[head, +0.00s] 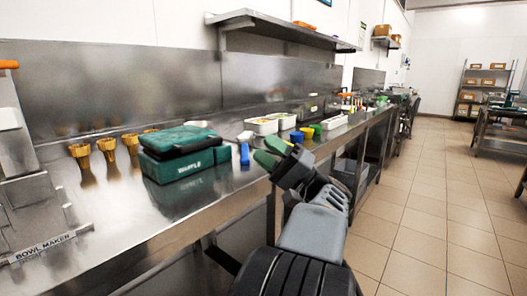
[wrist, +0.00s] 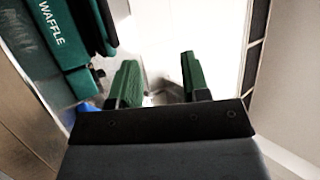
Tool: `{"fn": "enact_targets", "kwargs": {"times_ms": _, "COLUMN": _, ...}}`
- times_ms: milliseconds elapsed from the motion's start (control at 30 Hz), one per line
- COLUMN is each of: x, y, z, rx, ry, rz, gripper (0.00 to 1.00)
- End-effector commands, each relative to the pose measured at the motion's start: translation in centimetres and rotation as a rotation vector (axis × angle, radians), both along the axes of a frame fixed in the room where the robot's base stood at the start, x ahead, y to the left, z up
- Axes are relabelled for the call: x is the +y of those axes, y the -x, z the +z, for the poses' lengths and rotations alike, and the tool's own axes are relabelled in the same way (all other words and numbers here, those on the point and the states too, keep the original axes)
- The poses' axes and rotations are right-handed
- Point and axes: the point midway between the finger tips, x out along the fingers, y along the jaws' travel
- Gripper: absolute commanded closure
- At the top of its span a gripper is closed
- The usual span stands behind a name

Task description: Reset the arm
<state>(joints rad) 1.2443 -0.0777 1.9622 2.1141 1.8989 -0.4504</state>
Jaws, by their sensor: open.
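My gripper (head: 270,152) is at the front edge of the steel counter in the head view, with its green fingertips pointing left over the counter. In the wrist view my gripper (wrist: 158,84) shows two green fingers spread apart with nothing between them. My arm reaches up from the bottom of the head view. A dark green waffle maker (head: 185,155) stands on the counter to the left of my gripper. It also shows at the upper left of the wrist view (wrist: 62,50).
A small blue object (head: 245,154) stands between the waffle maker and my gripper. Several brass-coloured cups (head: 107,149) and the bowl maker (head: 45,243) are at the left. White trays (head: 262,126) stand farther along the counter (head: 120,235). The tiled floor (head: 425,215) at the right is clear.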

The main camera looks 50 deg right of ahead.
Motion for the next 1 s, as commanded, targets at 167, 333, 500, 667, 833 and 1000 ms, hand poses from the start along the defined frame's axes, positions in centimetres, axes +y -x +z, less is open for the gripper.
{"fn": "enact_targets", "kwargs": {"times_ms": 167, "x": 0.0, "y": 0.0, "z": 0.0, "rx": 0.0, "ry": 0.0, "rz": 0.0, "gripper": 0.57}}
{"fn": "enact_targets", "kwargs": {"times_ms": 333, "x": 0.2, "y": -0.2, "z": 0.2, "rx": 0.01, "ry": 0.0, "rz": 0.007, "gripper": 0.57}}
{"fn": "enact_targets", "kwargs": {"times_ms": 500, "x": 4.0, "y": -3.6, "z": 1.2, "rx": 0.189, "ry": 0.007, "rz": 0.105, "gripper": 0.57}}
{"fn": "enact_targets", "kwargs": {"times_ms": 667, "x": 12.9, "y": -7.9, "z": 0.9, "rx": 0.588, "ry": 0.108, "rz": 0.283, "gripper": 0.57}}
{"fn": "enact_targets", "kwargs": {"times_ms": 833, "x": 21.8, "y": -7.3, "z": -1.3, "rx": 1.01, "ry": 0.403, "rz": 0.396, "gripper": 0.57}}
{"fn": "enact_targets", "kwargs": {"times_ms": 1000, "x": 25.6, "y": -4.0, "z": -2.6, "rx": 1.243, "ry": 0.791, "rz": 0.394, "gripper": 0.57}}
